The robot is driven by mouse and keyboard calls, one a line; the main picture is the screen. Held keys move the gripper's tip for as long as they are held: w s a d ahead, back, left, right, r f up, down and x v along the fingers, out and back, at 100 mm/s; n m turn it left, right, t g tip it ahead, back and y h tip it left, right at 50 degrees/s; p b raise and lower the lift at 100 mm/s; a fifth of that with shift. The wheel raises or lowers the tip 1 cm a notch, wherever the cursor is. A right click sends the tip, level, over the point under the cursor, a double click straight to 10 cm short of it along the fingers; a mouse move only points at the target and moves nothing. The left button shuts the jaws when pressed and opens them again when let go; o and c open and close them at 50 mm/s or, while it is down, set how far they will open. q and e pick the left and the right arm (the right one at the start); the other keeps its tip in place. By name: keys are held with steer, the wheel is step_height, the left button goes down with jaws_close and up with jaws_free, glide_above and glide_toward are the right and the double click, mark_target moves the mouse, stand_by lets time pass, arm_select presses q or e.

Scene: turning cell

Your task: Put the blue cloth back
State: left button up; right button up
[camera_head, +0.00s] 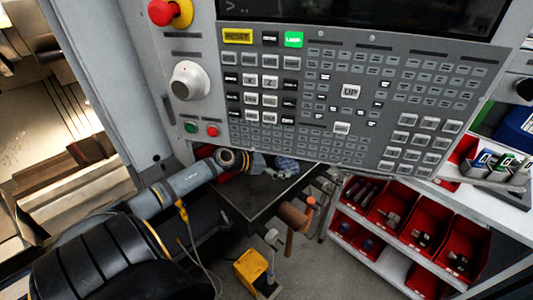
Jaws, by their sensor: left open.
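The blue cloth (287,166) appears as a small crumpled blue patterned piece just below the control panel, at the back of a dark tray-like cart top (262,196). The panel's lower edge may hide part of it. My left gripper (262,163) reaches in from the left under the panel, with its fingers just left of the cloth. It is open and looks empty. I cannot tell whether the fingertips touch the cloth. My right gripper does not show.
The control panel (330,150) overhangs the cart closely. A wooden-headed mallet (293,216) and other tools hang at the cart's right side. A rack of red bins (392,207) stands to the right. A yellow object (250,268) is low in front.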

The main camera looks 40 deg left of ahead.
arm_select(q)
steer(key=p+v, duration=0.2)
steer(key=v, duration=0.3)
steer(key=shift+r, duration=0.1)
steer(key=p+v, duration=0.3)
steer(key=p, duration=0.2)
steer(key=shift+r+p, duration=0.25)
steer(key=shift+p, duration=0.05)
steer(key=shift+s+a+p, duration=0.35)
steer(key=shift+s+p, duration=0.1)
steer(key=shift+s, duration=0.15)
steer(key=shift+f, duration=0.15)
